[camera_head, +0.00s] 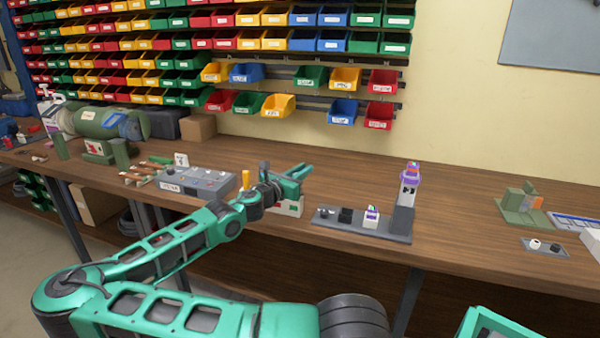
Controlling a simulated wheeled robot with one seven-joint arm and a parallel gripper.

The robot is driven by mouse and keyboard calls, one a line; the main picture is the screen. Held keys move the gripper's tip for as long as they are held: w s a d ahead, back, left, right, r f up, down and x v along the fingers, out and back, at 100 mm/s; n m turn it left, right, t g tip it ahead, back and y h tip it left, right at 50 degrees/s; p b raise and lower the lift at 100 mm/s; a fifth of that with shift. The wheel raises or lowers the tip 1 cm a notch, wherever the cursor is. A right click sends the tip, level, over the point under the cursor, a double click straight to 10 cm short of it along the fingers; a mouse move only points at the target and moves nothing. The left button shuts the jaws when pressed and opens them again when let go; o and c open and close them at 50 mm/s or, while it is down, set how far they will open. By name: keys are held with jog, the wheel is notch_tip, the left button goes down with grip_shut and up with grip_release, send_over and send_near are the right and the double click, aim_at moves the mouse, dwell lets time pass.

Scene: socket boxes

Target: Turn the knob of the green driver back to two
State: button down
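My gripper (293,173) is at the end of the teal arm, over the middle of the workbench, left of the grey rack. Its fingers are small and partly overlapped by the dark wrist, so I cannot tell whether they are open or holding anything. Just below it stands a small white box with green and red marks (290,207), partly hidden by the arm. I cannot make out for certain which thing is the green driver. A green and white device (98,150) stands at the bench's left. No knob setting is readable.
A grey rack (376,232) holds small black and white pieces and a tall purple-topped post (405,195). A grey labelled box (195,182) lies left of my gripper. A green block (523,203) stands at right. Coloured bins cover the wall; bench between rack and green block is clear.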

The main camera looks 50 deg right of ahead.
jog(key=shift+w+n+t, duration=0.1)
jog(key=shift+n+t, duration=0.3)
jog(key=shift+t, duration=0.2)
jog(key=shift+w+a+n+t+y, duration=0.1)
jog(key=shift+w+n+t+y, duration=0.25)
jog(key=shift+n+t, duration=0.6)
jog(key=shift+w+a+n+t+y, duration=0.2)
jog(key=shift+n+t+y, duration=0.4)
jog(key=shift+t, duration=0.65)
jog(key=shift+w+a+n+t+y, duration=0.1)
jog(key=shift+w+n+t+y, duration=0.25)
jog(key=shift+n+t, duration=0.6)
jog(key=shift+s, duration=0.1)
jog(key=c, duration=1.7)
grip_release()
jog(key=shift+o, duration=0.2)
jog(key=shift+s, duration=0.1)
